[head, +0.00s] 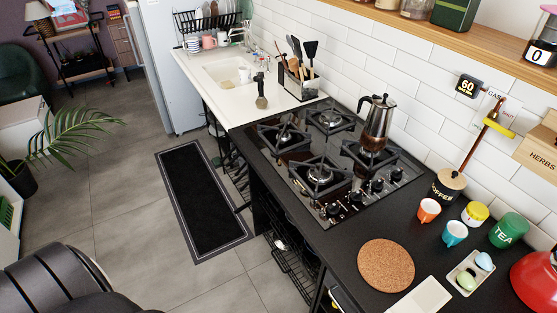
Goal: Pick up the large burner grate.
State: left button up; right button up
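The gas hob (300,198) is a dark glass plate set in the black counter, with several black burner grates on it. One grate (320,178) is at the near side, one (283,138) at the left and one (330,118) at the back. The right grate (352,150) is partly hidden by a silver moka pot (378,120) standing on it. The near grate looks largest, but it is also closest, so I cannot be sure which is the large one. All of them sit in place over their burners. Neither of my grippers is in view.
Black knobs (376,187) line the hob's right side. A utensil holder (298,82) stands behind the hob's left corner. A round cork mat (386,266), an orange cup (428,210) and a green tea jar (508,230) are to the right. The floor by a dark mat (200,200) is clear.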

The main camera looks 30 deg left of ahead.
aim_at(348, 179)
jog(key=u, duration=0.6)
jog(key=z, duration=1)
jog(key=j+z, duration=0.3)
jog(key=j, duration=0.2)
jog(key=j+z, duration=0.65)
jog(key=j, duration=0.3)
jog(key=k+j+z, duration=0.15)
jog(key=j+z, duration=0.2)
jog(key=k+j+z, duration=0.15)
jog(key=j+z, duration=0.15)
jog(key=j, duration=0.25)
